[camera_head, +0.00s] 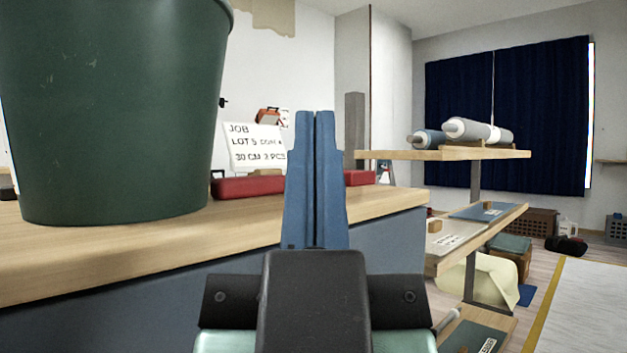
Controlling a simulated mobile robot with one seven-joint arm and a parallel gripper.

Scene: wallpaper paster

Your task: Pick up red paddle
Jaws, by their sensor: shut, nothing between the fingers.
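My gripper (315,118) points away from me in the middle of the view, its two blue fingers pressed together with nothing between them. A low red object (250,187) lies on the wooden bench top behind and left of the fingers. More red (358,178) shows just right of the fingers; the fingers hide whether both are one piece. I cannot tell for sure whether either is the red paddle. The fingers overlap this red in the picture, but no contact shows.
A big dark green bucket (115,110) stands on the bench (130,245) at left, close by. A job sign (255,147) stands behind the red. At right is a shelf unit (440,154) with rolls (478,131). Floor shows at far right.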

